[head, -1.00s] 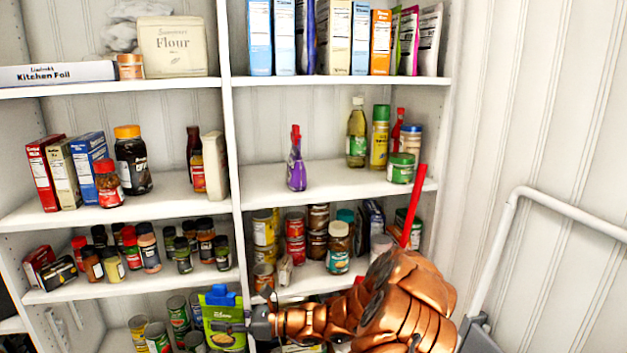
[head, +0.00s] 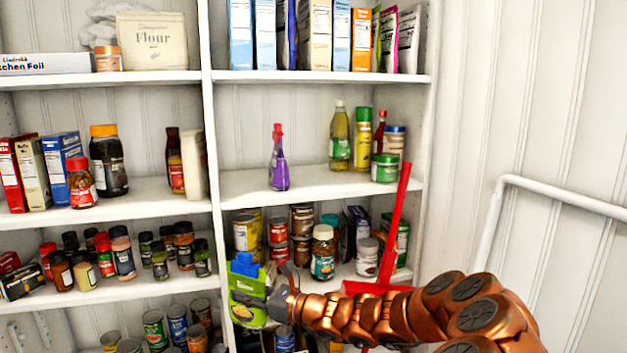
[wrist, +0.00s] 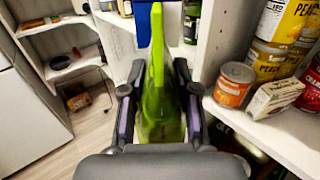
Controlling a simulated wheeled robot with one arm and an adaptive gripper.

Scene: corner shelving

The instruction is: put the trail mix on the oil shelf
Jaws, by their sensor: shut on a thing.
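The trail mix, a green pouch with a blue top (head: 246,291), is upright in my gripper (head: 270,300), in front of the lower right shelves in the head view. The wrist view shows the pouch (wrist: 158,95) edge-on between the two fingers of my gripper (wrist: 160,105), which is shut on it. The oil shelf (head: 305,185) is the right-hand shelf above the pouch. An oil bottle (head: 340,138) stands on it, with a yellow green-capped bottle (head: 363,140) beside it. A purple red-capped bottle (head: 279,160) stands alone left of them.
The oil shelf has bare room around the purple bottle. A green-lidded jar (head: 385,168) stands at its right. A vertical divider (head: 213,170) runs left of it. Cans (head: 247,232) and jars (head: 322,253) crowd the shelf below. A red pole (head: 396,220) leans in front at right.

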